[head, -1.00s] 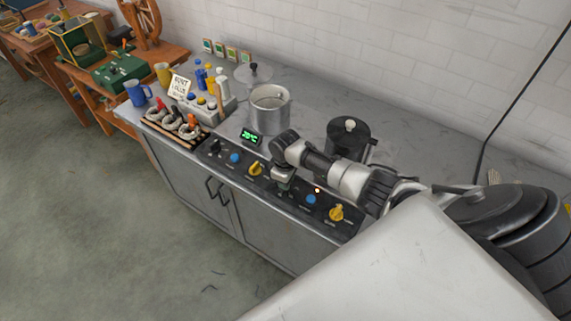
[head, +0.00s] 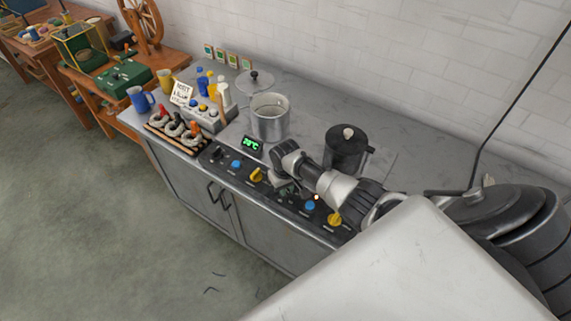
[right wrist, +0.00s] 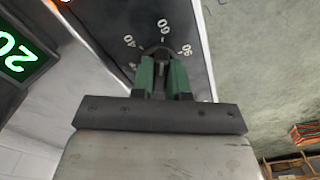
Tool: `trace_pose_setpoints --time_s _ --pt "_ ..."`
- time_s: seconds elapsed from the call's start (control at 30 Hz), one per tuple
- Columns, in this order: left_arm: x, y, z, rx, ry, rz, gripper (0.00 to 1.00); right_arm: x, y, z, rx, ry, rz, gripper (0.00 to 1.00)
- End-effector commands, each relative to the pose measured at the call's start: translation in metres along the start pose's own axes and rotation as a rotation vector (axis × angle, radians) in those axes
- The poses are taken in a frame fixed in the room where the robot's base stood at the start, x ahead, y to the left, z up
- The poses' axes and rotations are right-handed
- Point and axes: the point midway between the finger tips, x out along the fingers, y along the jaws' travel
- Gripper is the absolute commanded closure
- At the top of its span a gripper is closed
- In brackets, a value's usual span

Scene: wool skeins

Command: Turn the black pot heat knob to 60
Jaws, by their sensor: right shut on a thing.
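My right gripper (head: 287,190) is down at the control panel (head: 272,192) in front of the pots. In the right wrist view the green fingers of my right gripper (right wrist: 162,68) are shut on a small dark knob (right wrist: 159,53), mostly hidden between them. The dial around it shows 40, 60 and a third number like 90. The 60 lies straight ahead of the fingers; exactly where the knob points is hard to tell. The black pot (head: 346,150) stands on the counter behind my right arm. My left gripper is out of view.
A blue knob (head: 310,206) and a yellow knob (head: 335,219) sit right of my gripper, another yellow knob (head: 257,175) left. A steel pot (head: 270,118) and a green temperature display (head: 253,145) stand behind.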

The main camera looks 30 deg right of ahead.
Motion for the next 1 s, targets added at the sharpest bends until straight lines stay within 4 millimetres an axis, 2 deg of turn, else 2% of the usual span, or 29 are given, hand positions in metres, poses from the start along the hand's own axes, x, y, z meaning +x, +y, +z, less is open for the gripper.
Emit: trace_pose_setpoints --time_s 0.47,0.5,0.67,1.0 --pt "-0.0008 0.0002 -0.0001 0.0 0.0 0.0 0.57 -0.0013 0.0003 -0.0015 0.015 0.004 0.0 1.0" --pt "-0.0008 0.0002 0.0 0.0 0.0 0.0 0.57 -0.0013 0.0003 -0.0015 0.015 0.004 0.0 0.82" --pt "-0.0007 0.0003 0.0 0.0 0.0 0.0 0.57 -0.0009 0.0002 -0.0011 0.014 0.003 0.0 0.6" --pt "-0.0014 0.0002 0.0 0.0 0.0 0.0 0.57 -0.0039 0.0001 -0.0007 0.014 0.002 0.0 0.6"
